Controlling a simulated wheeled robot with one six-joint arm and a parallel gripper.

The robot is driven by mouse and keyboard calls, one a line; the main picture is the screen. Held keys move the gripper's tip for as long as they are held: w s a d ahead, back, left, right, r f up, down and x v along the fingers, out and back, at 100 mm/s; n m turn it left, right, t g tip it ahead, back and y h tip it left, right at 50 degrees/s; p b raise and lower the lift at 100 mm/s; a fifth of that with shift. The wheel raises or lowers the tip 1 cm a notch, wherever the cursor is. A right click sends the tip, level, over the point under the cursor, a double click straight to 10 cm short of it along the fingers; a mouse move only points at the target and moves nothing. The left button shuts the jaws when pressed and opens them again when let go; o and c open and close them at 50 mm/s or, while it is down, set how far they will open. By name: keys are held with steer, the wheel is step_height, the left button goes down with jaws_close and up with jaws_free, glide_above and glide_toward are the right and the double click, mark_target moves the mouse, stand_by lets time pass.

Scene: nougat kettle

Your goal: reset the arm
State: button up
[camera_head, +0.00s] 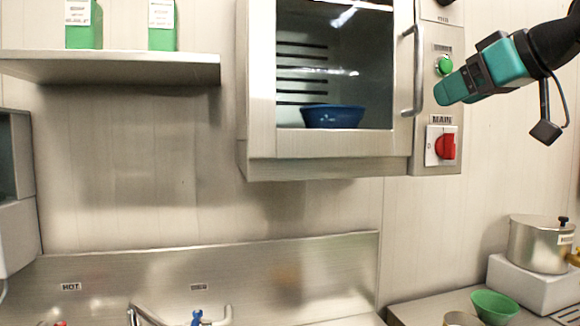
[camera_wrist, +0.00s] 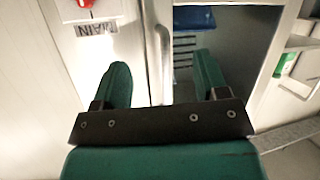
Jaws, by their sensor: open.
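My gripper (camera_head: 445,92) is teal and black and reaches in from the upper right in the head view. It is in front of the panel with the green button (camera_head: 444,65) and the red MAIN switch (camera_head: 446,147), right of the cabinet's door handle (camera_head: 411,70). In the wrist view my gripper (camera_wrist: 160,82) shows two teal fingers spread wide with nothing between them. The cabinet handle (camera_wrist: 161,50) shows beyond and between the fingers. I cannot tell how far the fingertips are from the panel.
A wall cabinet (camera_head: 258,100) with a glass door holds a blue bowl (camera_head: 333,117). A shelf (camera_head: 110,68) carries green cartons (camera_head: 83,30). Lower right are a steel pot (camera_head: 538,245) and a green bowl (camera_head: 495,304). The wall below the cabinet is clear.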

steer(key=s+a+f+g, duration=0.1)
steer(key=a+f+g, duration=0.1)
steer(key=a+f, duration=0.3)
steer(key=s+a+f+g, duration=0.2)
steer(key=a+f, duration=0.1)
steer(key=f, duration=0.5)
steer(key=s+a+f+g+h, duration=0.1)
steer(key=s+a+f+g, duration=0.2)
steer(key=s+f, duration=0.6)
steer(key=s+a+f+g+b, duration=0.1)
steer(key=s+f+g, duration=0.4)
steer(key=s+f, duration=0.5)
step_height(320, 180, down, 4)
steer(key=shift+s+a+f+g+h, duration=0.1)
steer(key=shift+s+a+g+h, duration=0.2)
steer(key=shift+a, duration=0.6)
